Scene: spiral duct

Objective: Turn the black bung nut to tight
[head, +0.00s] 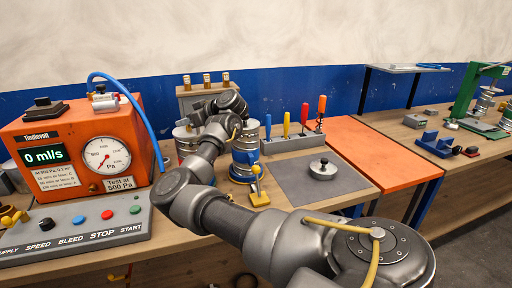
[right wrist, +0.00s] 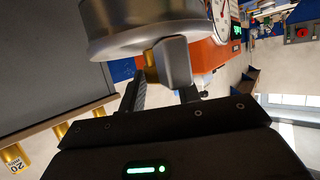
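A silver disc with a small black knob (head: 323,163) on top sits on the grey mat. I cannot tell whether this knob is the bung nut; no other black nut shows clearly. A spiral duct piece with blue bands (head: 245,157) stands behind my right arm, partly hidden. My right gripper (right wrist: 161,88) has its fingers just below a large round metal body (right wrist: 140,30) in the right wrist view. A grey block and a bit of brass show at the fingertips, and what lies between them is hidden. My left gripper is not in view.
An orange tester (head: 75,150) reading 0 ml/s, with a dial and button panel, stands at the left. A rack of coloured-handled tools (head: 292,142) stands behind the grey mat (head: 297,192). The orange bench top (head: 375,150) is clear. My right arm crosses the front.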

